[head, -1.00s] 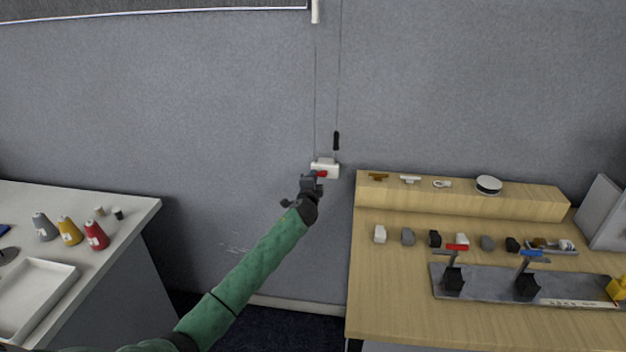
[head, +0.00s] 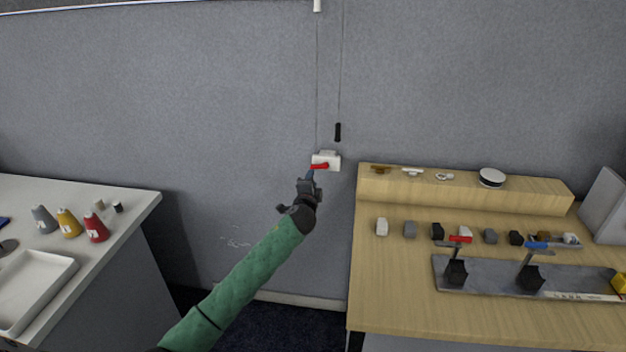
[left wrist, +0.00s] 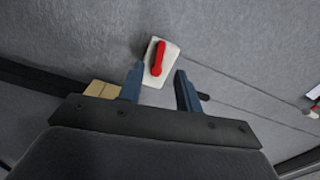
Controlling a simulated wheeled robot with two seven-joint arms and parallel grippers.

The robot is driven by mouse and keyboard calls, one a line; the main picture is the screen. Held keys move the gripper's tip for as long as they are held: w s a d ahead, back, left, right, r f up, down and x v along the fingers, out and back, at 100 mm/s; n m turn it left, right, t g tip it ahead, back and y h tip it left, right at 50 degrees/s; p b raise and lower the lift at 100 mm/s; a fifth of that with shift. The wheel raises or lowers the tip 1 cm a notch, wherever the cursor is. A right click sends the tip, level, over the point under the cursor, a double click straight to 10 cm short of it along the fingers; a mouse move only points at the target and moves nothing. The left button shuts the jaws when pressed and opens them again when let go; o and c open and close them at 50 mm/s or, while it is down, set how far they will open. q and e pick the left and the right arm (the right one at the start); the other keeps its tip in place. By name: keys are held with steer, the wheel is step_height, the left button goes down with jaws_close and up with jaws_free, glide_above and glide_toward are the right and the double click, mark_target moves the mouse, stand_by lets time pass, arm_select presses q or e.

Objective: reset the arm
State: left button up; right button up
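My left gripper (head: 310,178) is raised near the grey wall, just below a white wall box (head: 332,160) with a red lever (head: 320,166). In the left wrist view its two blue fingers (left wrist: 160,88) stand apart with nothing between them, so it is open. In that view the white box (left wrist: 168,68) and red lever (left wrist: 158,58) lie ahead of the fingertips, and the lever looks apart from them. My right gripper is in neither view.
A wooden table (head: 400,290) with a raised shelf (head: 540,192) and several small blocks stands at right. A white table (head: 130,205) with red, yellow and grey cones and a tray (head: 62,262) stands at left. A black-handled cord (head: 338,132) hangs above the box. Floor shows between the tables.

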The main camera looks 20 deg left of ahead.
arm_select(q)
steer(key=shift+s+d, duration=0.15)
steer(key=shift+s, duration=0.35)
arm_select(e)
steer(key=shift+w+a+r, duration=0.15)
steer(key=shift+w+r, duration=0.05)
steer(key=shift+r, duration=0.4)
arm_select(q)
steer(key=s+d+f+n+g+h, duration=0.1)
steer(key=s+d+f+n+g, duration=0.2)
steer(key=s+f, duration=0.6)
steer(key=s+d+f+n+g+h, duration=0.1)
steer(key=s+d+f+n+g, duration=0.35)
steer(key=f, duration=0.85)
steer(key=s+d+f+n+g+h, duration=0.25)
steer(key=s+f, duration=0.55)
steer(key=f, duration=0.4)
steer(key=s+d+f+g, duration=0.2)
steer(key=s+f, duration=0.4)
steer(key=s, duration=0.6)
steer(key=s+d+f+g, duration=0.2)
steer(key=s+d+f, duration=0.2)
steer(key=s+f, duration=0.3)
steer(key=s+d+f+n+g, duration=0.1)
steer(key=s+f, duration=0.5)
steer(key=s, duration=1.2)
steer(key=d+g+h, duration=0.1)
steer(key=d, duration=0.1)
steer(key=shift+d+f, duration=0.15)
steer(key=shift+d, duration=0.15)
